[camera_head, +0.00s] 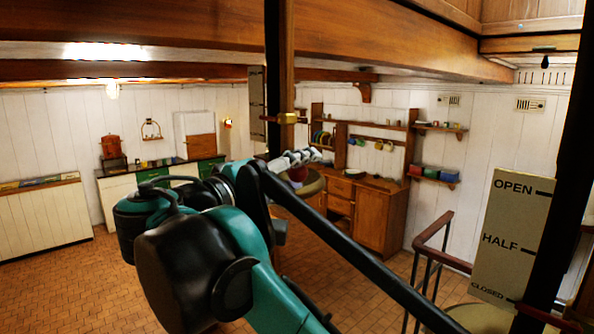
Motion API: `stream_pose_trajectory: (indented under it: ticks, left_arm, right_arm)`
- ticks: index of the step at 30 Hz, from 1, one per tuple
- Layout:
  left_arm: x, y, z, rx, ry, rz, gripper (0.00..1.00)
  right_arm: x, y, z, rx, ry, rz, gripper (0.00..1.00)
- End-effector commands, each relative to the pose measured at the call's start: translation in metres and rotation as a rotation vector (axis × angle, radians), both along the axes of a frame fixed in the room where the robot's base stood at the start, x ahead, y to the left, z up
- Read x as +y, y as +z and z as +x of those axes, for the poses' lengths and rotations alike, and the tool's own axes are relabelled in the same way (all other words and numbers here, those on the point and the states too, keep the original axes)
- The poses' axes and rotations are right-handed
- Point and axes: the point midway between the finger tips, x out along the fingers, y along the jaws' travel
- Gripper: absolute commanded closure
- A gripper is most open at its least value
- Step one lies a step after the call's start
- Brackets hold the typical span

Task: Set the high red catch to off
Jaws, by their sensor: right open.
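My right gripper (303,156) is open, reaching out past the dark post in the middle of the view. A small dark red rounded thing (298,174) shows just below its fingers; I cannot tell whether it is the high red catch or whether they touch. No "off" mark is readable. My left gripper is not in view. My teal and black arm hides much of the lower middle.
A black diagonal rail (365,256) runs to the lower right. A board marked OPEN, HALF, CLOSED (511,225) stands at right beside a dark post. The centre post carries a brass-coloured collar (287,118). A wooden cabinet (378,218) stands behind; tiled floor (70,285) is clear at left.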

Motion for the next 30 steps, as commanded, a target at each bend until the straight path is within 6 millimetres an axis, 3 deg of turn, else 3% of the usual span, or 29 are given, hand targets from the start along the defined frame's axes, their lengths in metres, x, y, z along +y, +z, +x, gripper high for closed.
stream_pose_trajectory:
  ticks: [5, 9, 11, 20, 30]
  left_arm:
    - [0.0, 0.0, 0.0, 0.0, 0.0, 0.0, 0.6]
    - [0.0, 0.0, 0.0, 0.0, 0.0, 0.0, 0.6]
    - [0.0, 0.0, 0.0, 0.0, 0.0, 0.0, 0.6]
    - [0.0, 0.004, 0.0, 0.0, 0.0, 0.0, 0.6]
    - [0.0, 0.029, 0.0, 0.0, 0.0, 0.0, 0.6]
  right_arm:
    - [0.0, 0.0, 0.0, 0.0, 0.0, 0.0, 0.52]
    - [0.0, 0.0, 0.0, 0.0, 0.0, 0.0, 0.89]
    - [0.0, 0.0, 0.0, 0.0, 0.0, 0.0, 1.0]
    - [0.0, 0.002, 0.0, 0.017, 0.001, -0.012, 1.0]
    - [0.002, 0.018, 0.001, 0.167, 0.001, -0.12, 1.0]
